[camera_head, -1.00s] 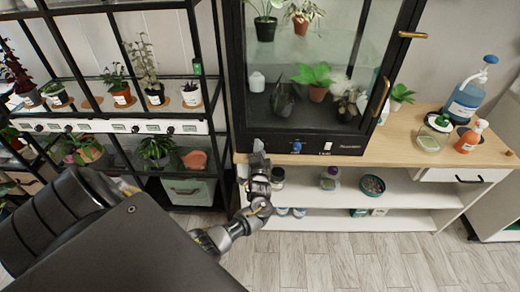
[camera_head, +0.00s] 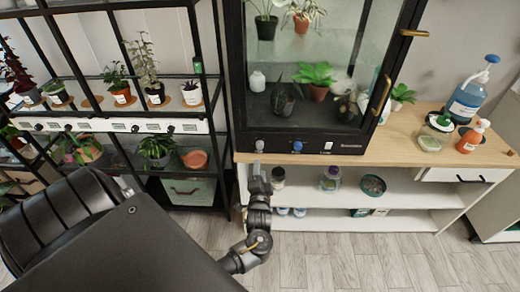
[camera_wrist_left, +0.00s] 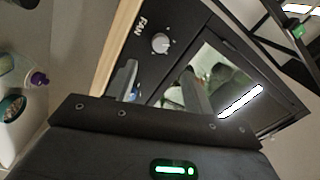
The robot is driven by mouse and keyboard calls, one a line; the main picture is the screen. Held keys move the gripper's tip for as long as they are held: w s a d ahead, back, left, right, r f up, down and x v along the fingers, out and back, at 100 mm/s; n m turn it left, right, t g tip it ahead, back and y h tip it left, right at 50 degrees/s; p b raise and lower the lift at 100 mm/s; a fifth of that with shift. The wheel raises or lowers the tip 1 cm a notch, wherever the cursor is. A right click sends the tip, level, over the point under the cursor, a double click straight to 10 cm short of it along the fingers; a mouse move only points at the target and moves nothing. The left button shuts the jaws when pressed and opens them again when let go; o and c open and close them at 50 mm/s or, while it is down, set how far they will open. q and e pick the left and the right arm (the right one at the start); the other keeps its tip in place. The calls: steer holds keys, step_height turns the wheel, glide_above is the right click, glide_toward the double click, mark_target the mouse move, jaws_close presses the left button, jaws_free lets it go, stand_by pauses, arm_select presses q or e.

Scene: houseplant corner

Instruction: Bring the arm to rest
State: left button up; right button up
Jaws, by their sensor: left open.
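My left arm comes in from the left in the head view, and its gripper (camera_head: 257,168) points up the picture, just below the front panel of the glass plant cabinet (camera_head: 345,137). In the left wrist view the two fingers of the gripper (camera_wrist_left: 162,92) stand apart with nothing held between them. Past them is the cabinet panel with a round knob (camera_wrist_left: 160,43) labelled FAN. The same panel shows a grey knob (camera_head: 259,146) and a blue knob (camera_head: 297,146) in the head view. My right gripper is not seen.
The wooden bench (camera_head: 395,150) carries the cabinet, a blue pump bottle (camera_head: 466,101) and an orange spray bottle (camera_head: 472,138). Jars and a bowl (camera_head: 373,185) stand on the shelf below. A black plant rack (camera_head: 222,120) stands left. The floor (camera_head: 350,262) in front is clear.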

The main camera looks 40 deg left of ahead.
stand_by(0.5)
arm_select(q)
steer(key=s+d+f+n+g+h, duration=0.1)
steer(key=s+d+f+h, duration=0.2)
steer(key=f, duration=0.6)
steer(key=s+d+f+n+g+h, duration=0.1)
steer(key=s+d+f+g+h, duration=0.15)
steer(key=f, duration=0.65)
steer(key=s+d+f+n+g+h, duration=0.1)
steer(key=s+d+f+h, duration=0.2)
steer(key=f, duration=0.7)
steer(key=s+d+f+n+g+h, duration=0.1)
steer(key=s+f+g, duration=0.1)
steer(key=s+f, duration=0.5)
steer(key=s+d+f+g+h, duration=0.1)
steer(key=s+f+g, duration=0.25)
steer(key=s, duration=0.55)
steer(key=s+f+g+h, duration=0.1)
steer(key=s+f+g, duration=0.2)
steer(key=s, duration=1.7)
step_height(320, 180, down, 2)
steer(key=shift+s+d+f, duration=0.2)
steer(key=shift+s+d, duration=0.05)
steer(key=shift+d, duration=0.1)
steer(key=shift+w, duration=0.15)
